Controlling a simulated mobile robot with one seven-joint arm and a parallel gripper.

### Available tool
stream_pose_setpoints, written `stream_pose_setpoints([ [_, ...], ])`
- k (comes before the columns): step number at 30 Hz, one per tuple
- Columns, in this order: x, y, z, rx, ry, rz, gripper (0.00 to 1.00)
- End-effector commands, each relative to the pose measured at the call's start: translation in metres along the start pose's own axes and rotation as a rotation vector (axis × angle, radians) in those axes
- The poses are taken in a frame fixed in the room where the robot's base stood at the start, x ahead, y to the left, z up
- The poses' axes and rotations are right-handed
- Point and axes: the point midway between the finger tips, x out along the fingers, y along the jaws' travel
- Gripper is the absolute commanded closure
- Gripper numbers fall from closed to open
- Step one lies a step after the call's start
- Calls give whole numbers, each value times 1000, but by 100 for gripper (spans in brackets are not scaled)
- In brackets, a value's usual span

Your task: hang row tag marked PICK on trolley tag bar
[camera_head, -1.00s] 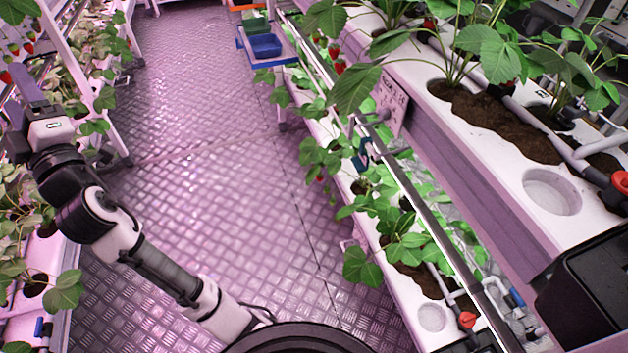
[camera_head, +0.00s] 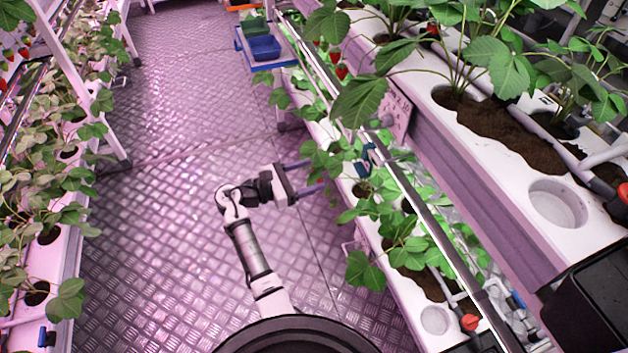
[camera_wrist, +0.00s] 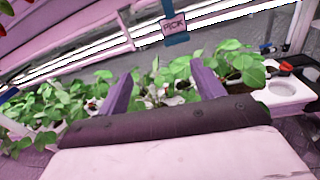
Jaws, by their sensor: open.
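The row tag marked PICK (camera_wrist: 174,28) shows in the wrist view, hanging below a teal holder (camera_wrist: 173,8) at the top middle. In the head view a teal piece (camera_head: 368,158) on the right rack's metal rail seems to be that holder; the tag's face cannot be read there. My gripper (camera_head: 316,175) is open and empty, over the aisle side of the right rack, its fingers pointing right. In the wrist view its two purple fingers (camera_wrist: 162,82) stand apart below the tag, not touching it. A trolley with a blue-edged tray (camera_head: 270,63) stands far up the aisle; its tag bar cannot be made out.
Strawberry plants in white gutters line both sides; a lower right gutter (camera_head: 432,318) lies under the rail (camera_head: 420,215). A pale sign (camera_head: 397,113) is on the upper right gutter. A black box (camera_head: 592,300) is at lower right. The aisle floor (camera_head: 180,130) is clear.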

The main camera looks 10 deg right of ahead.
Motion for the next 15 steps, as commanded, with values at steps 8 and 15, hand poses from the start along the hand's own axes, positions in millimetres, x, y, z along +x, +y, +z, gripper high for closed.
stream_pose_setpoints([
  [8,20,-24,-7,-102,-45,-102,33],
  [15,46,-26,-7,-98,-43,-100,33],
])
